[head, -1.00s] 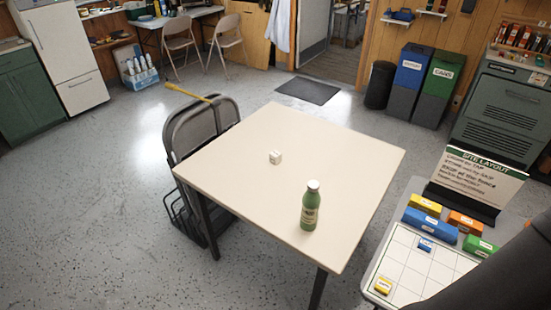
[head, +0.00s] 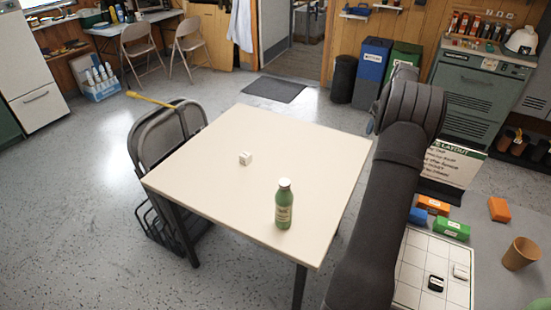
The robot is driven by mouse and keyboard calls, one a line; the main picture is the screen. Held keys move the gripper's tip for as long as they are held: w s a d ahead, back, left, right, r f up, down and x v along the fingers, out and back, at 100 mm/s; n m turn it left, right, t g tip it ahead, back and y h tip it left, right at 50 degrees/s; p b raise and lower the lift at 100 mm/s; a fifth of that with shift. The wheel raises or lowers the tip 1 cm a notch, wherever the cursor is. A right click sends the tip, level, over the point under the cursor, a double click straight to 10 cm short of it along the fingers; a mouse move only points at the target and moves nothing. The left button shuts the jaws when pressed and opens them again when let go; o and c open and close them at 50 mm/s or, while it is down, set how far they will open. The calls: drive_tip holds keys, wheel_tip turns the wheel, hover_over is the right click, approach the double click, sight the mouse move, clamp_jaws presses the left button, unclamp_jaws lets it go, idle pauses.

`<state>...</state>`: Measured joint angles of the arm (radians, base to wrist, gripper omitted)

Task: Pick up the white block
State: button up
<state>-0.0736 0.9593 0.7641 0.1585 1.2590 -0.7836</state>
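A small white block (head: 245,158) sits on the cream table, left of the green bottle (head: 284,204). Another small white block (head: 460,271) lies on the white grid board (head: 410,272) at the lower right, beside a black block (head: 436,283). Which of the two the task means, I cannot tell. My dark arm rises between the table and the board. My gripper is not in view, so its opening and any contact with a block cannot be seen.
The cream table (head: 225,195) is otherwise bare. Orange (head: 433,205) and green (head: 452,229) blocks stand along the board's back edge, with a blue one partly behind my arm. Another orange block (head: 499,209) and a brown cup (head: 519,254) stand to the right. A sign is partly covered.

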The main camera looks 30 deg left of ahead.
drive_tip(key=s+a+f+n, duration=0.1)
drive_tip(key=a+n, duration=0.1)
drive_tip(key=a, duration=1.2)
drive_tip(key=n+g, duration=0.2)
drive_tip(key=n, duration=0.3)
approach(246, 154)
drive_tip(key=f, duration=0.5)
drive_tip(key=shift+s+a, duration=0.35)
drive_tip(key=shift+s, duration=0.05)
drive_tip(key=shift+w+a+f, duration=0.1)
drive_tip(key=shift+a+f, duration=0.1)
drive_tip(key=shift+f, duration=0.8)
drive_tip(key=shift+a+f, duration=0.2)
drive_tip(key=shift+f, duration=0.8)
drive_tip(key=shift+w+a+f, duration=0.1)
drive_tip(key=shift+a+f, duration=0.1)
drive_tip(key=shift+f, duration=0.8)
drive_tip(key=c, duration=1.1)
